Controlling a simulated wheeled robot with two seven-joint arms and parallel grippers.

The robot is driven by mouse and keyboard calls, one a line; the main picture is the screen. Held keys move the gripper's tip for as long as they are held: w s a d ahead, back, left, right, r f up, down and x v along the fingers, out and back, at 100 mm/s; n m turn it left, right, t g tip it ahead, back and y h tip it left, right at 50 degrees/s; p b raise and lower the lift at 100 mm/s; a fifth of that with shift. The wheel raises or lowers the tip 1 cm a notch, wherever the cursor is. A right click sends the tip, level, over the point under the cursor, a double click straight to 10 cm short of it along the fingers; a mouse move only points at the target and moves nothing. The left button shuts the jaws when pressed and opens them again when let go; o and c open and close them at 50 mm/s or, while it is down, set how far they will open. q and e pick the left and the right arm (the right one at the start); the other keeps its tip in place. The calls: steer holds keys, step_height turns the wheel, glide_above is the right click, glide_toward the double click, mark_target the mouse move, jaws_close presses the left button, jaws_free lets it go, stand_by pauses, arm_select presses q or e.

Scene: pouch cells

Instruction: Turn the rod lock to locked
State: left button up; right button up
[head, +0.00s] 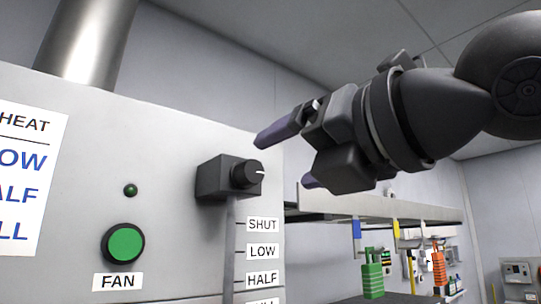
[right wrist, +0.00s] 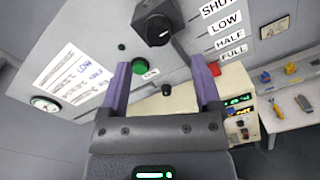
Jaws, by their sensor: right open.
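A black block (head: 212,178) with a round black knob (head: 246,174) sits on the grey panel, at the top of a vertical slot beside the SHUT label; I take it for the rod lock. The knob also shows at the top of the right wrist view (right wrist: 158,30). No label for locked is readable. My right gripper (head: 290,156) is open and empty, its purple fingers to the right of the knob and apart from it. The fingers also show in the right wrist view (right wrist: 160,66). My left gripper is out of view.
SHUT, LOW, HALF and FULL labels run down beside the slot. A green FAN button (head: 123,244) is at lower left. A shelf (head: 380,207) with hanging coloured tags and padlocks stands behind at right. The right wrist view shows a red button (right wrist: 214,69).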

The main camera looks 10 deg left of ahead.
mark_target(255, 172)
steer(key=p+x, duration=0.1)
steer(key=x, duration=0.1)
steer(key=p+x, duration=0.1)
steer(key=x, duration=0.2)
steer(key=shift+w+a+r, duration=0.1)
steer(key=shift+a+r, duration=0.1)
steer(key=shift+a, duration=0.1)
steer(key=shift+w+a+f+p, duration=0.15)
steer(key=shift+w+a+p, duration=0.05)
steer(key=shift+p, duration=0.1)
jaws_close()
